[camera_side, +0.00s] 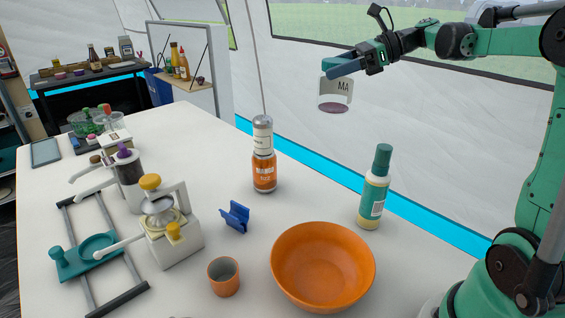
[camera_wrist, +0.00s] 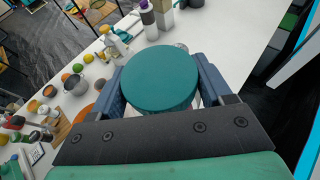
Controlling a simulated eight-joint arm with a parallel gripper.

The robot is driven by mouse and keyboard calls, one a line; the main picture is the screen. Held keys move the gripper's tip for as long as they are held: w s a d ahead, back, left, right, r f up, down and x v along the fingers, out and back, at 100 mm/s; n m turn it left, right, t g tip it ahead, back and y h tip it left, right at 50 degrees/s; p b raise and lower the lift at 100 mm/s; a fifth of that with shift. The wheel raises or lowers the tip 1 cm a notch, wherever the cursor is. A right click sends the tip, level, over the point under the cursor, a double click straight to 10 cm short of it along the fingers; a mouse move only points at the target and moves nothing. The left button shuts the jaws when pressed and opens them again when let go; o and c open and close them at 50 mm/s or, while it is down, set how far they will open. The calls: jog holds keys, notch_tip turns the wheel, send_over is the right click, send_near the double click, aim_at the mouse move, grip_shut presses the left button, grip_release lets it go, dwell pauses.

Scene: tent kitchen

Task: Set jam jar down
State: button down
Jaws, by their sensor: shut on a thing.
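My gripper (camera_side: 343,66) is shut on the jam jar (camera_side: 335,97) and holds it in the air, well above the white table. The jar is clear, with a pale label reading "MA" and dark purple jam low inside. It hangs roughly upright. In the wrist view its round teal lid (camera_wrist: 160,79) sits between the two blue fingers, and most of the jar's body is hidden beneath the lid.
Free table lies between the orange-labelled jar and the green-capped bottle.

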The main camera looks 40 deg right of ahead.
notch_tip(320, 180, down, 22)
jog(key=shift+r, duration=0.25)
dwell(0.3)
grip_release()
jog(key=shift+f, duration=0.1)
jog(key=shift+r, duration=0.2)
jog(key=v, duration=1.2)
